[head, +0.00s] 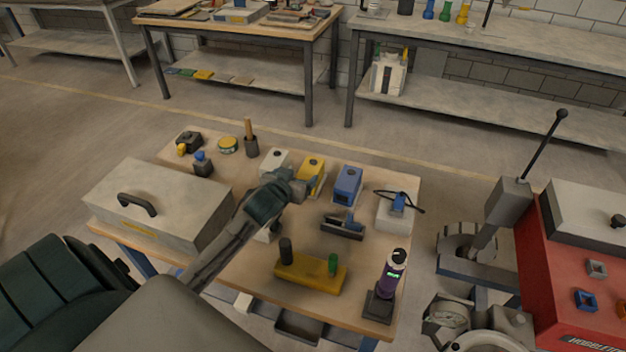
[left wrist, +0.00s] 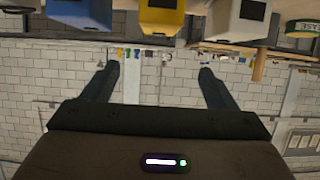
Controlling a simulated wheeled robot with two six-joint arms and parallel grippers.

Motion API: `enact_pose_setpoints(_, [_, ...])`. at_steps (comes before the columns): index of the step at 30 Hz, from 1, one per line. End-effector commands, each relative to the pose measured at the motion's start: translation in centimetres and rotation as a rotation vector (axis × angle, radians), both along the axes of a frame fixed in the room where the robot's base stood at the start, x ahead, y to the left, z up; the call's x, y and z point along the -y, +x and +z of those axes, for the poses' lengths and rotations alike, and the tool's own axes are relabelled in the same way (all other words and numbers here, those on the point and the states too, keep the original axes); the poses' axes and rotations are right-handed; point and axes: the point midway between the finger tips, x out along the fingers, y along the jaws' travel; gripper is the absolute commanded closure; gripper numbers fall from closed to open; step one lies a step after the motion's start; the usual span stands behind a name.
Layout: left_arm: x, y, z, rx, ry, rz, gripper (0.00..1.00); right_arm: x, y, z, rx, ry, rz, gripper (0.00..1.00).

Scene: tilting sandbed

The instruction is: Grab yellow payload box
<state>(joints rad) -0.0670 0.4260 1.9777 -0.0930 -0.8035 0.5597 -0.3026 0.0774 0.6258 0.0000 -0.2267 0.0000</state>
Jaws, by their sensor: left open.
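The yellow payload box (head: 314,172) stands on the wooden table, between a white box (head: 275,160) and a blue box (head: 347,184). My left gripper (head: 303,183) is in front of it in the head view and covers its lower left part. In the left wrist view, which is upside down, the yellow box (left wrist: 160,18) is at the top centre, beyond the open, empty fingers (left wrist: 158,72). Whether a finger touches the box I cannot tell. My right gripper is not in view.
A large grey case (head: 160,195) with a handle stands at the table's left. A yellow block with pegs (head: 310,275), a black tool (head: 343,226), a white block (head: 397,214) and a purple bottle (head: 389,278) stand nearby. A red machine (head: 575,270) is at the right.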

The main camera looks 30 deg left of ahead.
Motion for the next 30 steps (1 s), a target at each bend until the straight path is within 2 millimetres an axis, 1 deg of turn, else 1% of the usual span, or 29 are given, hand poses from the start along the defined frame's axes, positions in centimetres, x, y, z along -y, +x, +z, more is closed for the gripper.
enact_pose_setpoints(1, [0.0,0.0,-1.3,0.0,0.0,0.0,0.2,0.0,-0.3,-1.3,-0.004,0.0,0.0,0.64])
enact_pose_setpoints(5, [0.0,0.0,-3.0,-0.001,0.0,0.0,0.2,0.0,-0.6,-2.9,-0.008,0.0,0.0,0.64])
enact_pose_setpoints(9, [0.0,0.0,-4.2,0.0,0.0,0.0,0.2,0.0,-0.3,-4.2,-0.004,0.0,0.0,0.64])
enact_pose_setpoints(11, [0.0,0.2,-4.4,0.0,0.0,0.0,0.2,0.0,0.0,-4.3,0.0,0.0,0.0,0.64])
enact_pose_setpoints(13, [-0.2,0.8,-4.6,-0.001,-0.002,0.002,0.2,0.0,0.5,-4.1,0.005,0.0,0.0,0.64])
enact_pose_setpoints(16, [-0.5,2.2,-5.0,0.001,-0.002,0.002,0.2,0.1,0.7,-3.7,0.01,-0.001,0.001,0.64])
enact_pose_setpoints(21, [-1.0,4.3,-6.0,-0.002,-0.002,0.002,0.2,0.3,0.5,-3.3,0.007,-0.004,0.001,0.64])
enact_pose_setpoints(26, [-1.2,5.1,-6.5,-0.001,-0.001,0.0,0.2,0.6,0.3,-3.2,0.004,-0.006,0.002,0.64])
enact_pose_setpoints(30, [-1.4,6.3,-7.0,-0.001,-0.003,0.001,0.2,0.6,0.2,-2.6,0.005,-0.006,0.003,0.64])
